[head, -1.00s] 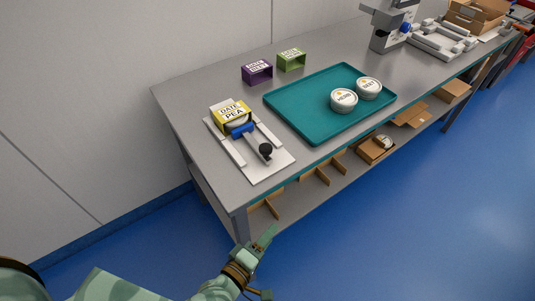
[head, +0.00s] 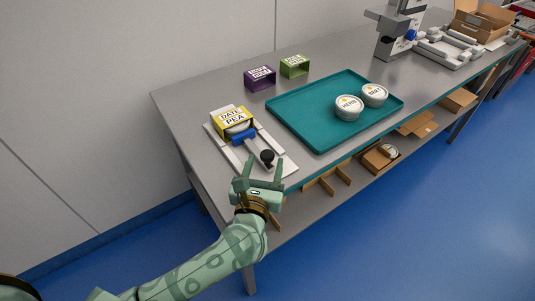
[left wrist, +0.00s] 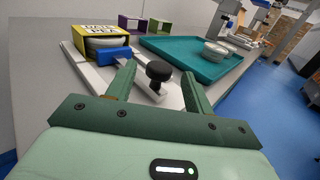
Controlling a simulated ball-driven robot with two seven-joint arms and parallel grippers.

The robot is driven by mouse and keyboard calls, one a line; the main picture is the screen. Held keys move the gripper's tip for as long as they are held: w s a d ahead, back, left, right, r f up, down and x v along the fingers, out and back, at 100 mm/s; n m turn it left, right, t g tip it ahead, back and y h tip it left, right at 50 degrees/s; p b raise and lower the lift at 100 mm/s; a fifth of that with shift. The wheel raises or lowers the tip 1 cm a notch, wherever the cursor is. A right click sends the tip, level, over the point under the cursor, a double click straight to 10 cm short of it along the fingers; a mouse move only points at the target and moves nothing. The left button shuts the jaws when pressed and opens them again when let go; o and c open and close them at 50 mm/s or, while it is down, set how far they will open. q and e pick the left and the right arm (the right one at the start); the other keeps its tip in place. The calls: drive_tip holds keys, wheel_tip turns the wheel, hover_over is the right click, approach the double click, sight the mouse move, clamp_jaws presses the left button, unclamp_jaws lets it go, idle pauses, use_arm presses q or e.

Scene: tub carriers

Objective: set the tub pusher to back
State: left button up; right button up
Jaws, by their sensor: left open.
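The tub pusher (head: 243,136) has a blue head and a rod ending in a round black knob (head: 267,156). It lies on a white guide plate (head: 219,150) with side rails, at the near left of the bench. Its blue head is right at the yellow DATE PEA carrier (head: 233,119), which has a pale tub inside. My left gripper (head: 262,173) is open at the bench's front edge, just short of the knob. In the left wrist view the black knob (left wrist: 158,71) stands between and beyond the open fingers, apparently untouched. My right gripper is out of view.
A teal tray (head: 310,140) with two white labelled tubs (head: 348,108) lies right of the guide plate. Purple (head: 260,78) and green (head: 295,66) carriers stand behind. A grey machine (head: 392,40) stands farther right. A lower shelf holds cardboard boxes.

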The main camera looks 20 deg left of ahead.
sight(266, 160)
use_arm(q)
drive_tip(key=shift+w+a, duration=0.2)
drive_tip(key=shift+w, duration=1.7)
clamp_jaws()
drive_tip(key=s+d+b, duration=0.1)
drive_tip(key=s+d, duration=0.7)
drive_tip(key=d, duration=0.3)
drive_tip(key=shift+s+d, duration=0.15)
drive_tip(key=shift+s, duration=0.25)
drive_tip(key=shift+f, duration=0.1)
unclamp_jaws()
drive_tip(key=shift+s+d, duration=0.1)
